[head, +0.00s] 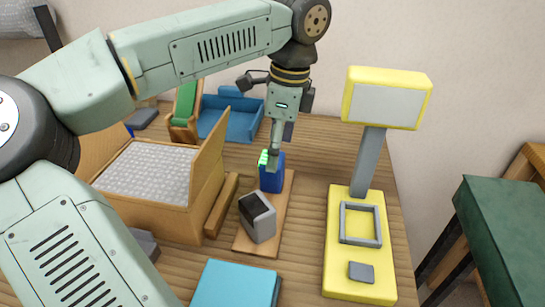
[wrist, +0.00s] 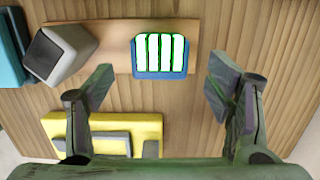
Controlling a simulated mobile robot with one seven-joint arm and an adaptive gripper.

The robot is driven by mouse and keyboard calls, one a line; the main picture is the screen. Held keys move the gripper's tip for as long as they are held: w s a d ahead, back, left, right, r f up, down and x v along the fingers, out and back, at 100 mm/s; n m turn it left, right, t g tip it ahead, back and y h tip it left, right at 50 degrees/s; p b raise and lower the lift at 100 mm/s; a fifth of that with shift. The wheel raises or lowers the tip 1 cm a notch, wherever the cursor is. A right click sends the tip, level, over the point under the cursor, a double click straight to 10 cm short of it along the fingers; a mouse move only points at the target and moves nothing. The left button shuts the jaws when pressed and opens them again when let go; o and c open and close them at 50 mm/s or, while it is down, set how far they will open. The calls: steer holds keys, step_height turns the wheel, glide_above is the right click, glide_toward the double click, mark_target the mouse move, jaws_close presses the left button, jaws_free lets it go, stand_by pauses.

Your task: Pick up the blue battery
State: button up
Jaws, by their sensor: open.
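The blue battery (head: 271,178) is a small upright blue block with glowing green and white bars on its top. It stands at the far end of a narrow wooden board (head: 284,213). In the wrist view the blue battery (wrist: 161,74) shows from above at upper middle. My gripper (head: 275,153) points down at the battery's top in the head view and hides part of it. In the wrist view my gripper (wrist: 160,72) has its two fingers wide apart, one on each side of the battery, with gaps on both sides. It holds nothing.
A grey open-topped holder (head: 258,217) stands on the same board, nearer the front. A yellow scale-like stand (head: 340,265) is at the right. A wooden box (head: 180,215) with a grey padded top is at the left. A blue sofa-shaped piece (head: 231,117) lies behind.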

mark_target(270, 182)
steer(key=f, duration=0.2)
steer(key=a+f+p, duration=0.1)
steer(key=f, duration=0.1)
steer(key=f+p, duration=0.1)
steer(key=f, duration=0.2)
steer(key=shift+w+a, duration=0.1)
steer(key=shift+a, duration=0.05)
steer(key=shift+c, duration=0.5)
steer(key=c, duration=1.4)
